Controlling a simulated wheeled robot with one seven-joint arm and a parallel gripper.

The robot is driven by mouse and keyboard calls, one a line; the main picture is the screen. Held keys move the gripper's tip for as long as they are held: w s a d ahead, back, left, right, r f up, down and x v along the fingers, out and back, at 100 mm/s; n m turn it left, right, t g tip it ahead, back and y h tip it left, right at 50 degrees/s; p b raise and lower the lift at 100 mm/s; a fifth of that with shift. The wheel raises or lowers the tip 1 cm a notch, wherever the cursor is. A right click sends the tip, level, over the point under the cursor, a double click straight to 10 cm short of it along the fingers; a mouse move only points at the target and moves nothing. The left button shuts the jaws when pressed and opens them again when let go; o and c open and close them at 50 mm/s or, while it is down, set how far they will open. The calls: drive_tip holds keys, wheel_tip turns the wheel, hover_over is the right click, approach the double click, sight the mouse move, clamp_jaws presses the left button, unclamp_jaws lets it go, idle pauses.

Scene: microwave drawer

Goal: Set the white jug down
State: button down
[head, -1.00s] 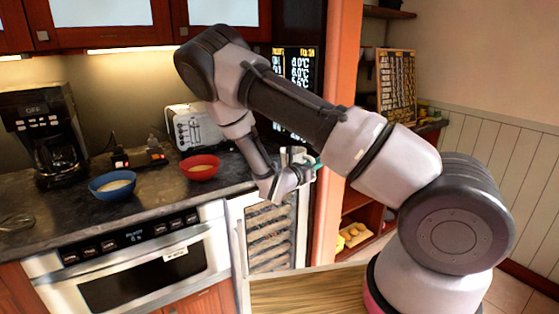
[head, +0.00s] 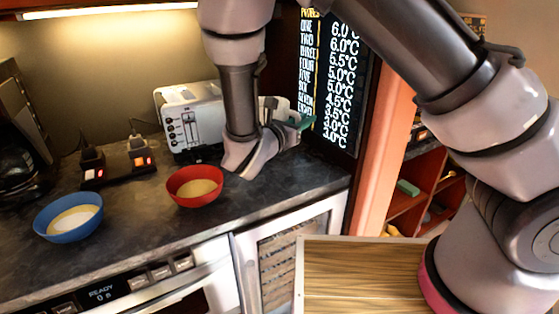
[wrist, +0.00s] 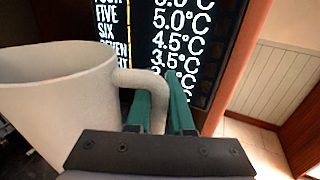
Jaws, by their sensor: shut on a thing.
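The white jug (wrist: 50,100) fills the left of the wrist view, upright, with its handle towards my gripper. My gripper (wrist: 162,105) has green fingers shut on the jug's handle. In the head view my gripper (head: 304,122) is over the right end of the dark counter (head: 285,190), right of the red bowl and in front of the temperature board. The jug is mostly hidden there behind my wrist. I cannot tell whether its base touches the counter.
A red bowl (head: 181,199) stands close left of my wrist, and a blue bowl (head: 50,230) farther left. A toaster (head: 170,120) stands behind. A lit board (head: 335,90) rises close at the right. Bare counter lies right of the red bowl.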

drive_tip(key=shift+a+f, duration=0.1)
drive_tip(key=shift+f, duration=4.7)
drive_tip(key=c, duration=0.8)
unclamp_jaws()
drive_tip(key=shift+f, duration=0.15)
